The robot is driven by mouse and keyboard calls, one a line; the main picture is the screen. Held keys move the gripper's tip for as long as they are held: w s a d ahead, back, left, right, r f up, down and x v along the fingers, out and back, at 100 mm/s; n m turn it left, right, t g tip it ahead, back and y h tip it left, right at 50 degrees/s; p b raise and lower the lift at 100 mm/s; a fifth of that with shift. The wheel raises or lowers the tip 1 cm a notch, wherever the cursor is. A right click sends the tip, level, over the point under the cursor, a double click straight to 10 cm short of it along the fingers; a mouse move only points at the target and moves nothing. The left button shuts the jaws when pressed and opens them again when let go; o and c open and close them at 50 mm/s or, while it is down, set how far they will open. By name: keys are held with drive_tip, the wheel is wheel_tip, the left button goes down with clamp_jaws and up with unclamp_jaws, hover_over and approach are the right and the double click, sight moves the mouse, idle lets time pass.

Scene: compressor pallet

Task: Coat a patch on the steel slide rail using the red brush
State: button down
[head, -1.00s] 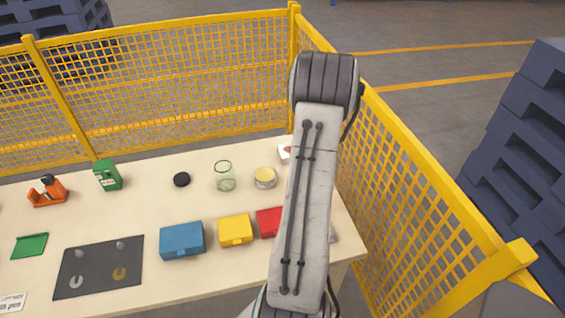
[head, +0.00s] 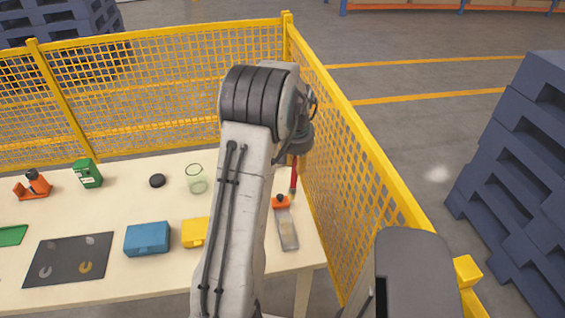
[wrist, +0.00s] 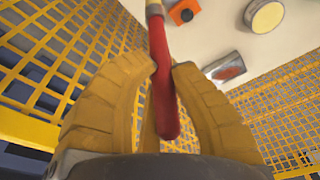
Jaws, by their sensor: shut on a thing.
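The red brush (head: 294,176) hangs roughly upright below my gripper (head: 298,155) in the head view. In the wrist view, my gripper's tan fingers (wrist: 165,72) are shut on the brush's red handle (wrist: 160,50). A pale ferrule shows at the top edge there, and the bristles are out of frame. The steel slide rail (head: 288,232) is a grey strip near the table's right end, with an orange block with a black knob (head: 281,202) at its far end. The brush is close to that block in the picture; I cannot tell whether it touches anything.
The table (head: 140,205) carries a blue box (head: 147,239), a yellow box (head: 195,232), a glass jar (head: 196,180), a black disc (head: 157,181) and a dark mat (head: 66,262). A yellow mesh fence (head: 345,170) runs close along the right side. My arm hides part of the table.

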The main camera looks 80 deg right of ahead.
sight(293, 188)
drive_tip(key=shift+f, duration=0.1)
drive_tip(key=shift+f+b, duration=1.45)
drive_tip(key=shift+f, duration=0.95)
